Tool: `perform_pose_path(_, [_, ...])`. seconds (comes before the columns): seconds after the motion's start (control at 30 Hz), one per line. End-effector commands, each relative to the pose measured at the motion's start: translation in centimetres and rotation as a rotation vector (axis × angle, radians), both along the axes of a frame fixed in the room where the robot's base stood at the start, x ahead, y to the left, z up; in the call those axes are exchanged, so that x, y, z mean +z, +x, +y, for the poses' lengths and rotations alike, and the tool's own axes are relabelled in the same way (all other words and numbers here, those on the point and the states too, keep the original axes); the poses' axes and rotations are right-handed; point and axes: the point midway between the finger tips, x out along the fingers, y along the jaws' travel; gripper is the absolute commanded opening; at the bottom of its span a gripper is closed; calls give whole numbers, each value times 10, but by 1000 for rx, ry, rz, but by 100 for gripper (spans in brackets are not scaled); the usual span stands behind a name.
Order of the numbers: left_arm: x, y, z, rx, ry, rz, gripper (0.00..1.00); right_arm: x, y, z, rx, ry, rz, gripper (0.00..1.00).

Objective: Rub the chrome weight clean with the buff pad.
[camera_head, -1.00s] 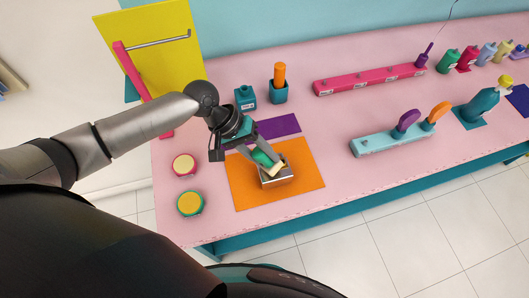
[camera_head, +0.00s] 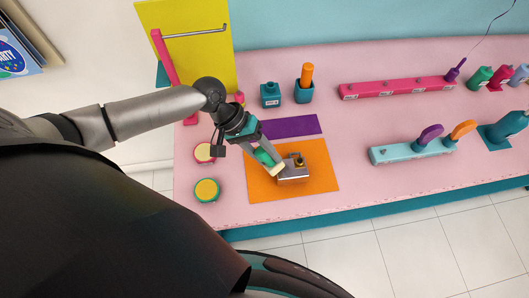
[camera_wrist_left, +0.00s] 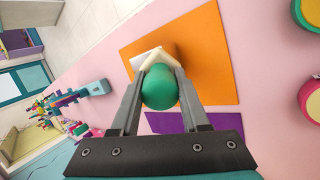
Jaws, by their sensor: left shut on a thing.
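The chrome weight (camera_head: 293,176) sits on the orange mat (camera_head: 318,183), a low shiny block with a dark and yellowish spot on top. My left gripper (camera_head: 266,157) is shut on the green handle of the buff pad (camera_head: 276,170). The pad's cream face is tilted down at the left side of the weight; I cannot tell whether it touches. In the left wrist view the buff pad's green handle (camera_wrist_left: 160,88) sits between the two fingers, and the pad hides most of the weight. My right gripper is not in view.
A purple mat (camera_head: 290,126) lies behind the orange one. Two round tins, one green-rimmed (camera_head: 206,190), stand to the left. A light-blue rack (camera_head: 411,151) is to the right, with clear pink table between.

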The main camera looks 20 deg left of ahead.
Motion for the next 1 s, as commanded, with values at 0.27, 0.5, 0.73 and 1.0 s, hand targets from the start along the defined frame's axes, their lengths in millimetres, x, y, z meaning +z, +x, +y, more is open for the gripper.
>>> perform_pose_path(0.27, [2,12,-17,0,-2,0,0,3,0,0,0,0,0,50])
perform_pose_path(0.5, [2,12,-18,1,0,-1,0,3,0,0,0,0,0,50])
perform_pose_path(0.73, [6,12,-17,0,0,0,0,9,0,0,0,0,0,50])
perform_pose_path(1.0, [15,12,-17,1,0,-1,0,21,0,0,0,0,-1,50])
